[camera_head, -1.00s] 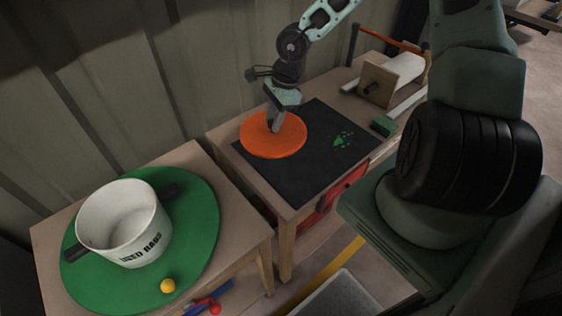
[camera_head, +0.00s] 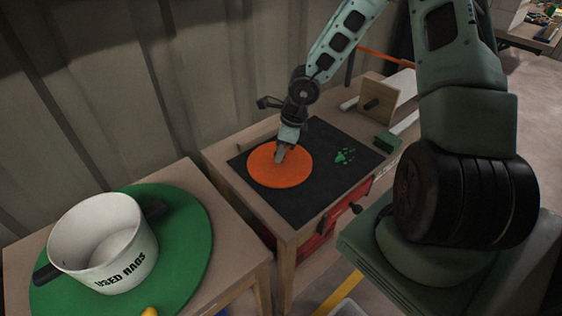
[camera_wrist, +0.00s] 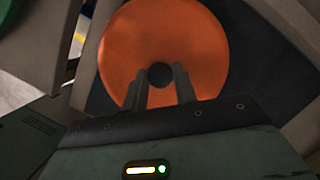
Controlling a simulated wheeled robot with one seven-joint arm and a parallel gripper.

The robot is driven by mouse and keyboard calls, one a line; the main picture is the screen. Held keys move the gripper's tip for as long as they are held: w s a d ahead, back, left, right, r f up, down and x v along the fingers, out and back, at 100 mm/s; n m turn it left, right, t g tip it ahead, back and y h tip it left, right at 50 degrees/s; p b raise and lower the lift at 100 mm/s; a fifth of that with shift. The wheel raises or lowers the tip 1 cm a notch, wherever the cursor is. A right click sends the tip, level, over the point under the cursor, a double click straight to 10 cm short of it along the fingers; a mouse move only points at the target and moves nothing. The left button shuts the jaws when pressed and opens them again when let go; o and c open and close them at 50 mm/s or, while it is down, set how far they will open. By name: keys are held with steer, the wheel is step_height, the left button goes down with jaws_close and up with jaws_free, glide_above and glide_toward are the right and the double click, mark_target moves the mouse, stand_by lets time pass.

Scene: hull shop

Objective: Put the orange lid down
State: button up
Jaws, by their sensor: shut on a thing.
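The orange lid (camera_head: 264,170) is a flat round disc over the left part of a black mat (camera_head: 318,203) on the wooden bench. In the head view I cannot tell whether it touches the mat. My gripper (camera_head: 281,156) is over the lid's middle, pointing down. In the wrist view the lid (camera_wrist: 195,40) fills the upper middle. My two fingers (camera_wrist: 160,88) are shut on the lid's dark round knob (camera_wrist: 160,75).
A white pot marked "USED RAGS" (camera_head: 128,262) stands on a green round mat (camera_head: 190,240) on the table at left. A small green block (camera_head: 386,141) and a wooden roll holder (camera_head: 382,98) are on the bench's right side.

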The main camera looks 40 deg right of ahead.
step_height(320, 180, down, 3)
steer(key=shift+f+b, duration=0.1)
steer(key=shift+b, duration=0.6)
steer(key=o, duration=1)
